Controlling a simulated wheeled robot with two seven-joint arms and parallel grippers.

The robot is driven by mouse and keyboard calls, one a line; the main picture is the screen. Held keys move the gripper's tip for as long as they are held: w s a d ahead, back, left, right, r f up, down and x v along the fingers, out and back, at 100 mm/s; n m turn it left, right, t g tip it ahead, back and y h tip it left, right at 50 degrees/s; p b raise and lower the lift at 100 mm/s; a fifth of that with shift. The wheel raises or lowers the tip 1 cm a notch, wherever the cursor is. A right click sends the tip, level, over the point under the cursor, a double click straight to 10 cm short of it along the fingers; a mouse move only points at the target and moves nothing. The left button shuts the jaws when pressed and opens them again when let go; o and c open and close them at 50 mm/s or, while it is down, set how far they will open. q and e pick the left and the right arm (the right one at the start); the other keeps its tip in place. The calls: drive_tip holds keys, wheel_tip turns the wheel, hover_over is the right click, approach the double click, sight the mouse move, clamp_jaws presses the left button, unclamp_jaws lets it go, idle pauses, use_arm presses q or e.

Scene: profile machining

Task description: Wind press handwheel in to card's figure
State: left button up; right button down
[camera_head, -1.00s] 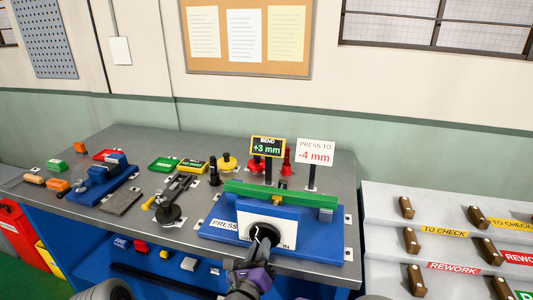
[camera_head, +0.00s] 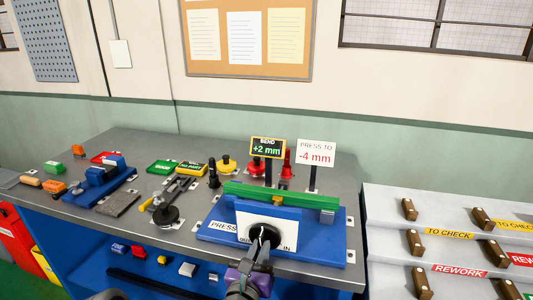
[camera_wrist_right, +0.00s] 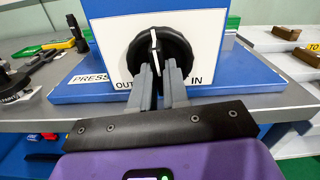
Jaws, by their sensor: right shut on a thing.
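The black press handwheel (camera_wrist_right: 160,56) sits on a white front plate (camera_wrist_right: 108,45) marked OUT on the left and IN on the right. My right gripper (camera_wrist_right: 163,68) is shut on the handwheel, its grey fingers at the wheel's lower face; it also shows in the head view (camera_head: 263,240). The blue press (camera_head: 322,240) carries a green profile (camera_head: 280,195) along its top. The display (camera_head: 267,147) reads BEND +2 mm. The white card (camera_head: 315,153) reads PRESS TO -4 mm.
On the bench (camera_head: 130,215) left of the press are a black-based tool (camera_head: 166,215), a blue fixture (camera_head: 100,180) and green, yellow and red trays. A grey rack (camera_head: 385,225) with brown pieces and TO CHECK and REWORK labels stands close on the right.

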idle(0.3)
drive_tip(key=m, duration=0.4)
drive_tip(key=c, duration=1)
unclamp_jaws()
drive_tip(key=shift+m, duration=0.3)
drive_tip(key=v, duration=0.7)
